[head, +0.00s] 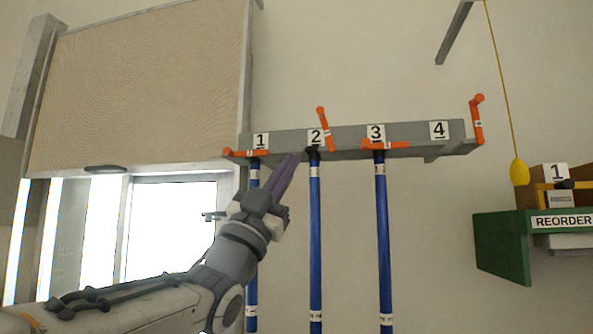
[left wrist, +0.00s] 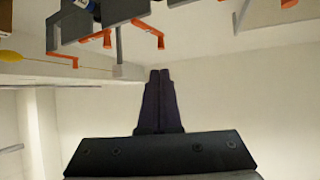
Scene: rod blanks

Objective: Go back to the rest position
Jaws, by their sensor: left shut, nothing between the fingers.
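My left gripper (head: 284,178) is shut and empty, raised in front of the wall rack between the first and second blue rods. Its closed fingers also show in the left wrist view (left wrist: 159,95). The grey rack (head: 350,137) carries number tags 1 to 4. Blue rods hang under tag 1 (head: 254,220), tag 2 (head: 315,230) and tag 3 (head: 382,230). No rod hangs under tag 4. The orange levers at tags 1 (head: 246,153) and 3 (head: 385,145) lie level. Those at tags 2 (head: 326,130) and 4 (head: 478,118) stand up. My right gripper is not in view.
A green shelf (head: 503,247) marked REORDER juts out at the right with a box (head: 553,174) above it. A yellow weight (head: 519,172) hangs on a cord. A beige shutter (head: 140,85) and bright window (head: 165,225) are at the left. The wall right of the rods is bare.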

